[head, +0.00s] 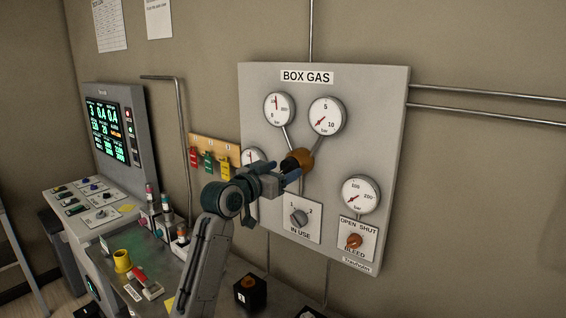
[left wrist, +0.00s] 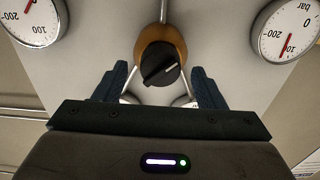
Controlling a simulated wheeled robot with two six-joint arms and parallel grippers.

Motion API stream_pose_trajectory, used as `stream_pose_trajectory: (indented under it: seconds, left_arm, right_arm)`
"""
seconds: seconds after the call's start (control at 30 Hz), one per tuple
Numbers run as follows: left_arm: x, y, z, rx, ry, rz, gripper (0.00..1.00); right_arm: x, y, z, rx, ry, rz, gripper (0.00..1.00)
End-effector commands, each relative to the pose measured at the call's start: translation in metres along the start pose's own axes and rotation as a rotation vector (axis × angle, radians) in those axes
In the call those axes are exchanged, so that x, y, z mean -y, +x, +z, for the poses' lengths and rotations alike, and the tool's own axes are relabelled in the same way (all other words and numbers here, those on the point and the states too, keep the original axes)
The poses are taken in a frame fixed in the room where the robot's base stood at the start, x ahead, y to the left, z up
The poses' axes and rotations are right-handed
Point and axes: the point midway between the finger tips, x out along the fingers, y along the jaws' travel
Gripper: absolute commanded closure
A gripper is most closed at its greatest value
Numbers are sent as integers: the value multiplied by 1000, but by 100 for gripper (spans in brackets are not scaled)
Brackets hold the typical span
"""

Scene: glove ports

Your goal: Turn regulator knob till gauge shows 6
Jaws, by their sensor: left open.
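The regulator is a round brass body (head: 303,160) at the middle of the BOX GAS panel (head: 385,110). Its black knob (left wrist: 158,64) with a white line shows in the left wrist view, but my gripper mostly hides it in the head view. My left gripper (head: 287,175) is open in front of the knob, one finger to each side, and I see no contact. The gauge marked 5 and 10 bar (head: 326,117) is above right of the regulator; its red needle points down left, near the low end. My right gripper is not in view.
Another gauge (head: 279,109) is above left and a larger-range gauge (head: 361,195) lower right. An IN USE selector (head: 299,217) and an orange BLEED knob (head: 354,241) sit below. A bench with small objects, including a yellow cup (head: 122,261), is at lower left.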

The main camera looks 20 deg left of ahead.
Motion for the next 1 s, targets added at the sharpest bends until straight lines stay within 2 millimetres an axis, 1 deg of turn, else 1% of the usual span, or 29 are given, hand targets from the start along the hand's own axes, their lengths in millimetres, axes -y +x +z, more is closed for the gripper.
stream_pose_trajectory:
  seconds: [0.03,0.13,0.4,0.47,0.6,0.63,0.87,1.0]
  left_arm:
    - [0,4,-1,2,-1,0,36]
    - [0,8,0,1,0,0,36]
    - [0,10,1,1,1,0,36]
    - [0,10,1,1,1,0,48]
    - [0,9,1,1,1,0,75]
    - [0,9,1,1,1,0,80]
    - [0,9,2,1,14,0,80]
    - [0,9,3,1,55,0,80]
  right_arm:
    - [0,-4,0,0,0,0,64]
    - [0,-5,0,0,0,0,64]
    - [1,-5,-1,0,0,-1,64]
    - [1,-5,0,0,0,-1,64]
    - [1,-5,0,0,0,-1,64]
    - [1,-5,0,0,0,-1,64]
    - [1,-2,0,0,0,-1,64]
    - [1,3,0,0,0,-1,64]
